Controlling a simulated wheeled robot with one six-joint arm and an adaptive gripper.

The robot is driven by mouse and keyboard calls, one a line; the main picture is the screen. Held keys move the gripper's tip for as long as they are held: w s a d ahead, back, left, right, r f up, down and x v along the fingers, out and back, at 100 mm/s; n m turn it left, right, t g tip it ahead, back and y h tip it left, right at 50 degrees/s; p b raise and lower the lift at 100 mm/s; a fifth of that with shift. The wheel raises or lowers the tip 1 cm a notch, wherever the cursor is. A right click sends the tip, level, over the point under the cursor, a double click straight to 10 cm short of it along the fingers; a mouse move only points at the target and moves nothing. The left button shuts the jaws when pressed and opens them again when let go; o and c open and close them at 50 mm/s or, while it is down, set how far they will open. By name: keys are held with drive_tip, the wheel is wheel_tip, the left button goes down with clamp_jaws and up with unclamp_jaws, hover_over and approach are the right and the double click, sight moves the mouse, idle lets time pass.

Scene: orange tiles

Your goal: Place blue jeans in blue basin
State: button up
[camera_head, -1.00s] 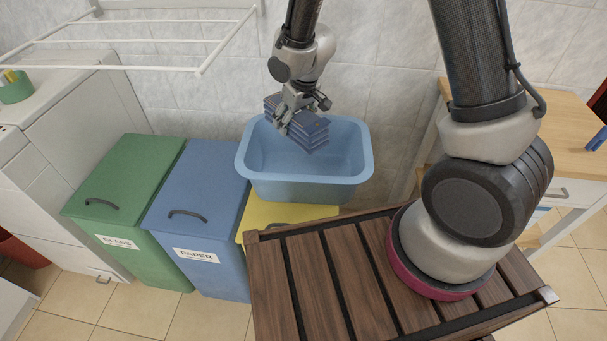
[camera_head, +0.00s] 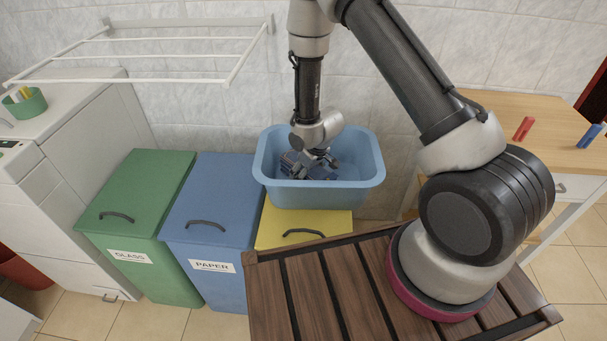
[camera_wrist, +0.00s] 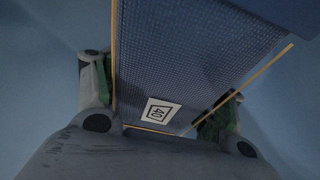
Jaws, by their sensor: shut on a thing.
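The blue basin (camera_head: 320,197) stands on the yellow bin's lid against the tiled wall. My gripper (camera_head: 312,165) is down inside the basin and shut on the folded blue jeans (camera_head: 320,173). The jeans are partly hidden by the gripper and the basin's front wall. In the wrist view the jeans (camera_wrist: 190,60) lie between the two fingers (camera_wrist: 160,100), with a small white label marked 40 and orange edge stitching. The basin's blue walls (camera_wrist: 50,90) surround them. I cannot tell whether the jeans touch the basin floor.
Green GLASS (camera_head: 140,225) and blue PAPER (camera_head: 215,225) bins stand left of the yellow bin (camera_head: 300,228). A white drying rack (camera_head: 150,60) hangs on the wall above left. A wooden table (camera_head: 530,130) with red and blue pegs is at right.

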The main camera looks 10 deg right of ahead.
drive_tip(key=shift+f, duration=0.25)
drive_tip(key=o, duration=1.5)
